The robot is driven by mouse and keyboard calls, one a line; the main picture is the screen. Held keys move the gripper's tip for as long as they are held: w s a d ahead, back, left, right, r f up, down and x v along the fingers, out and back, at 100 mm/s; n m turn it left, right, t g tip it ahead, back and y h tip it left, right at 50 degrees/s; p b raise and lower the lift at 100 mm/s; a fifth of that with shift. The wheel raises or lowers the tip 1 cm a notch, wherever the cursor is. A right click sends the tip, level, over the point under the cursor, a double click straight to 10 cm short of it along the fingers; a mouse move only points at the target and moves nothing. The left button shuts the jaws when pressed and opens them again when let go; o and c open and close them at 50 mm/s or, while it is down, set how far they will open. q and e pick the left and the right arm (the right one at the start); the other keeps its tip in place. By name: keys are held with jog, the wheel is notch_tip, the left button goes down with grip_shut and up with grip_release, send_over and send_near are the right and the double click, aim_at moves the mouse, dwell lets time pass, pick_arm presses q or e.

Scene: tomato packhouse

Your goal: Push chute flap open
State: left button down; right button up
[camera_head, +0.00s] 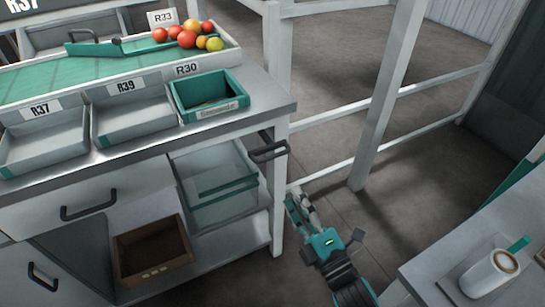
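I cannot make out a chute flap for sure in the head view. My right gripper (298,200) is low in the lower middle, beside the right front leg of the grey sorting bench (262,95). Its fingers point up and away, and I see nothing held in them. Whether they are apart or closed is unclear at this angle. A dark handle (268,151) sticks out from the bench's right end, above the gripper. My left gripper is out of view.
Bins R37 (45,152), R39 (130,122) and teal R30 (207,116) stand on the bench. Tomatoes (187,39) lie behind them. A brown crate (150,284) sits below. A white cup (488,275) stands on a table at right. Bare floor (330,215) lies between.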

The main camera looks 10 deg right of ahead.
aim_at(272, 157)
jog(key=x, duration=1.2)
jog(key=shift+w+a, duration=0.1)
jog(key=shift+w, duration=0.3)
grip_shut()
